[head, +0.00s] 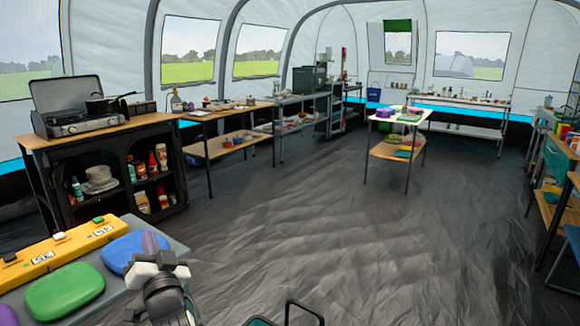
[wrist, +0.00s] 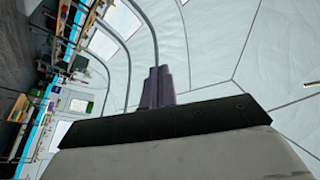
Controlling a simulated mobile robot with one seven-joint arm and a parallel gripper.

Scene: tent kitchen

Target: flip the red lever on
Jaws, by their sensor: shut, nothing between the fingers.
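No red lever can be made out in either view. A yellow panel (head: 75,245) with a small black, a white and a green raised part on top lies on the grey table at the lower left of the head view. My gripper (head: 151,242) is just right of the panel, over the far edge of a blue pad. Its purple fingers are together and empty. They also show in the wrist view (wrist: 158,85), pointing up in the picture toward the tent wall.
A green pad (head: 65,291) and a blue pad (head: 118,254) lie on the grey table (head: 108,300). A dark shelf unit (head: 122,165) with a stove stands behind. A small table (head: 406,125) stands farther back. The dark floor (head: 340,215) in the middle is clear.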

